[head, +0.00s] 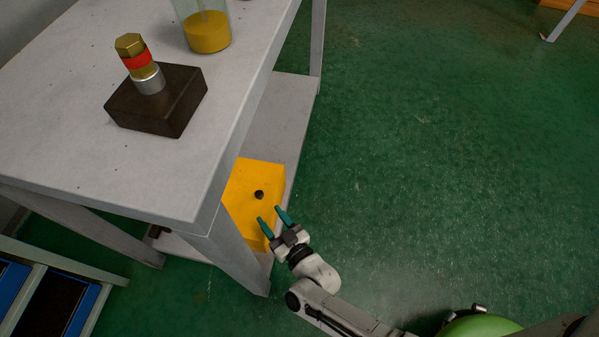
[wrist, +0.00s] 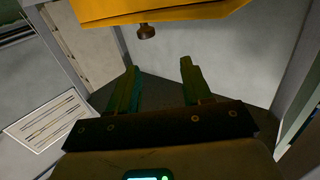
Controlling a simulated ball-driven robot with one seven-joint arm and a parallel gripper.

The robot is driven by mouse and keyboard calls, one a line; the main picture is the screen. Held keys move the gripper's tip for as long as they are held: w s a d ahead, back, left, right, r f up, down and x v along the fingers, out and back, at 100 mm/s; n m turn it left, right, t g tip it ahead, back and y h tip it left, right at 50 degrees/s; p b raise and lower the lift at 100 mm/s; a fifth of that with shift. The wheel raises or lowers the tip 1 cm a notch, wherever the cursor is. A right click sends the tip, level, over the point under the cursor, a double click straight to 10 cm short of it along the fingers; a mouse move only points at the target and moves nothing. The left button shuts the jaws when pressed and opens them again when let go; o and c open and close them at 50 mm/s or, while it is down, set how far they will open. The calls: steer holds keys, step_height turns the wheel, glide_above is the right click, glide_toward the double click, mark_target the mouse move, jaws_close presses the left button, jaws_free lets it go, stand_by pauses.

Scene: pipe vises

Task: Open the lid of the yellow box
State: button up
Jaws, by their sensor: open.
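The yellow box (head: 245,220) sits on the lower shelf of the grey table, partly hidden by the tabletop and a table leg. A small dark knob (head: 259,194) sticks out from its yellow face. My gripper (head: 272,217) has green fingers spread apart, with nothing between them, close to the near side of the box. In the wrist view a yellow panel (wrist: 165,10) crosses the top edge, with the knob (wrist: 146,31) on its lower edge. The knob lies beyond the fingertips (wrist: 158,70), apart from them. I cannot tell whether the lid is open.
The grey tabletop (head: 60,130) overhangs the shelf (head: 290,100). On it stand a dark block (head: 155,110) with a brass fitting and a glass holding yellow material (head: 208,35). A blue-and-grey rack (head: 50,290) is at lower left. Green floor (head: 430,150) is clear on the right.

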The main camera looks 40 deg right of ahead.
step_height(320, 180, up, 8)
steer(key=a+n+g+y+p, duration=0.2)
steer(key=y+p, duration=0.1)
steer(key=p, duration=0.3)
steer(key=s+d+r+g+p, duration=0.1)
steer(key=s+r+g+p, duration=0.1)
steer(key=r+p, duration=0.4)
steer(key=s+d+r+g+p, duration=0.2)
steer(key=s+r+g+p, duration=0.1)
steer(key=r, duration=0.4)
steer(key=s+d+r+n+g+y+p, duration=0.1)
steer(key=s+r+g+p, duration=0.2)
steer(key=r+p, duration=0.4)
steer(key=shift+d+r+g+p, duration=0.25)
steer(key=shift+g+p, duration=0.25)
steer(key=shift+p, duration=0.35)
steer(key=shift+r, duration=0.1)
